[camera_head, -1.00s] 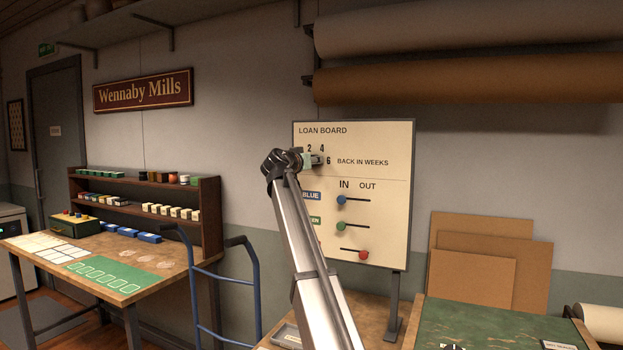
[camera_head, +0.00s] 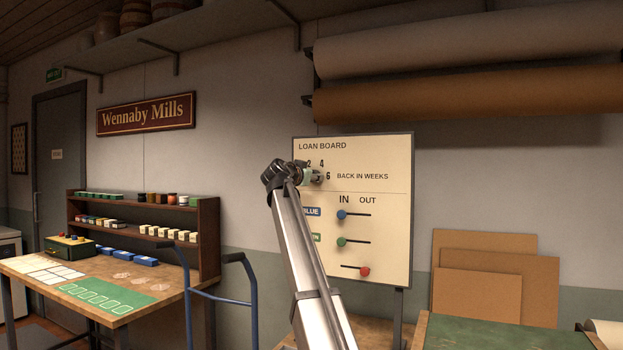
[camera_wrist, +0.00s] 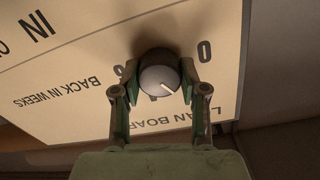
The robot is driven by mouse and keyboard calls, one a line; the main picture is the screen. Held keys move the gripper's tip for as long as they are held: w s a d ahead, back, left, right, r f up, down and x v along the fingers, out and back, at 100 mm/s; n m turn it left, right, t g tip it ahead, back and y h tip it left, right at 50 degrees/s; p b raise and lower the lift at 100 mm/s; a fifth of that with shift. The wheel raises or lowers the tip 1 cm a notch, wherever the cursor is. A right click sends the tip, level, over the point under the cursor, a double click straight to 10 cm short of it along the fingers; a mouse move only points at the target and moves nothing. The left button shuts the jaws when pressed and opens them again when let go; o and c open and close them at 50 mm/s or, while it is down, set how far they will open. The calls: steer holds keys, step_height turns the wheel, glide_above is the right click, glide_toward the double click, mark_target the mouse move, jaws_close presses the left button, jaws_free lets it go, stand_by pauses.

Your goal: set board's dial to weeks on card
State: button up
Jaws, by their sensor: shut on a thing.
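The loan board (camera_head: 375,220) stands upright against the wall, with "BACK IN WEEKS" beside its dial. In the wrist view the dial (camera_wrist: 155,77) is a round grey knob with a white pointer line, seen with the board upside down. My gripper (camera_wrist: 160,70) is shut on the dial, one finger on each side. In the head view my gripper (camera_head: 314,177) hides most of the dial. The pointer line slants to the lower right in the wrist view, toward the side of the finger that hides a number. A 0 and part of a 4 show around the knob. I cannot identify the card.
Below the dial are blue (camera_head: 342,215), green (camera_head: 342,242) and red (camera_head: 364,271) sliders; blue and green sit left, red right. A blue hand truck (camera_head: 250,290) stands left of my arm. A work table (camera_head: 120,318) with shelves is farther left. Brown boards (camera_head: 480,295) lean at right.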

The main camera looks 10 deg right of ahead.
steer(key=shift+r, duration=0.15)
steer(key=o, duration=1.1)
steer(key=shift+o, duration=0.2)
steer(key=shift+s, duration=0.1)
steer(key=v, duration=1.1)
steer(key=shift+s+a, duration=0.3)
